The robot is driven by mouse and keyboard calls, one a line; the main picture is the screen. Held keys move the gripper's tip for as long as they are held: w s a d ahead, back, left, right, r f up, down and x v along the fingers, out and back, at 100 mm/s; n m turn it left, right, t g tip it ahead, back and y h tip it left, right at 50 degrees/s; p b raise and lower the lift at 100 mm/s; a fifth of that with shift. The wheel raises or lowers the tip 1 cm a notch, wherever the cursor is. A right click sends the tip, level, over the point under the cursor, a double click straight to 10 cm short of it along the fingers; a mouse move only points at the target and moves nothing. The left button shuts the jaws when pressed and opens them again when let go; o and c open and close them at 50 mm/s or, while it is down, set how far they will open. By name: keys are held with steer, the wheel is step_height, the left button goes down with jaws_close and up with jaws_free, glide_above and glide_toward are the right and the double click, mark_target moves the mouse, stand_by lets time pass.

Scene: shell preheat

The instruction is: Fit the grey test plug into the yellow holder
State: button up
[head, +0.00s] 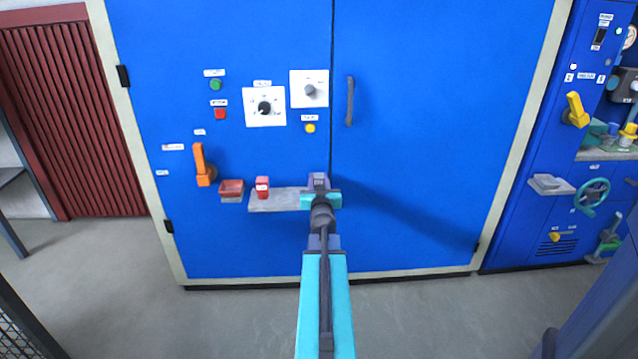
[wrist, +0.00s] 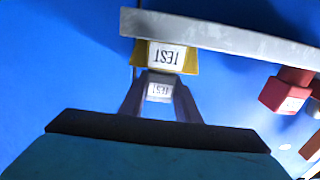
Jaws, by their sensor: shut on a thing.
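The grey test plug (wrist: 159,91) is between the fingers of my gripper (wrist: 160,80), its TEST label facing the wrist camera upside down. My gripper is shut on it. The yellow holder (wrist: 139,50) sits against the grey shelf, with its own upside-down TEST label. In the wrist view the plug lines up just below the holder; I cannot tell whether they touch. In the head view my gripper (head: 319,183) is at the right end of the shelf (head: 272,202), and it hides the holder there.
A red block (head: 262,187) stands on the shelf left of my gripper; it also shows in the wrist view (wrist: 283,93). A door handle (head: 350,101) is above right. The blue door right of my gripper is clear.

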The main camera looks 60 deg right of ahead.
mark_target(318, 181)
steer(key=shift+f, duration=0.4)
steer(key=o, duration=1.1)
steer(key=shift+c, duration=0.2)
steer(key=shift+r, duration=0.1)
steer(key=shift+r, duration=0.4)
steer(key=shift+p+v, duration=0.35)
steer(key=shift+v, duration=2.65)
steer(key=shift+s+a+p, duration=0.1)
steer(key=shift+p, duration=0.85)
steer(key=p, duration=0.1)
steer(key=a+p, duration=0.1)
steer(key=p, duration=0.1)
steer(key=shift+s, duration=0.25)
